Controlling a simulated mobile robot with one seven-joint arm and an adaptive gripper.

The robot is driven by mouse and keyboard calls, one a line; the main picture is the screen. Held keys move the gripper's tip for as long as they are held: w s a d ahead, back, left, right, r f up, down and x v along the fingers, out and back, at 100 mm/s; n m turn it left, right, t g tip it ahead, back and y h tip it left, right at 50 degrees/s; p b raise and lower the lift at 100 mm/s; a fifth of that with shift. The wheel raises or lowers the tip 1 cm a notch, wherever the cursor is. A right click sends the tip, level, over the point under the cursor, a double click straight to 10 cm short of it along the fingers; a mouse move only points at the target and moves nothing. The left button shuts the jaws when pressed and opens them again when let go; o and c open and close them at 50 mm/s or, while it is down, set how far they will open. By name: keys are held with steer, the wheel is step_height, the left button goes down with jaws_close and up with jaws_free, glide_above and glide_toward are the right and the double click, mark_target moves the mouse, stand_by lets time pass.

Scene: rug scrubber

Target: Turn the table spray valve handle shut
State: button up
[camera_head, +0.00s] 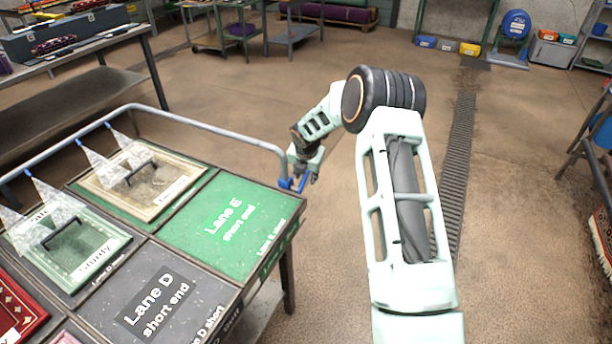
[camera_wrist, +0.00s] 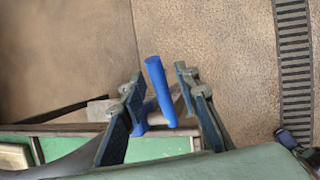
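The blue valve handle (camera_head: 286,184) is at the right end of the grey spray pipe (camera_head: 205,126), at the corner of the table. In the wrist view the handle (camera_wrist: 158,88) is a blue bar, slightly tilted, above a blue valve body. My gripper (camera_head: 305,176) is at the handle. In the wrist view my gripper (camera_wrist: 160,84) is open, with one finger on each side of the handle. Gaps show between the handle and both fingers. White spray fans out from blue nozzles (camera_head: 82,143) on the pipe over small rugs.
The table has a green Lane E panel (camera_head: 228,222) and a dark Lane D panel (camera_head: 150,297). Small rugs (camera_head: 140,178) with black handled tools lie under the spray. A floor drain grate (camera_head: 458,170) runs to the right. The floor around my arm is clear.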

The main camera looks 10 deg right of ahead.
jaws_close()
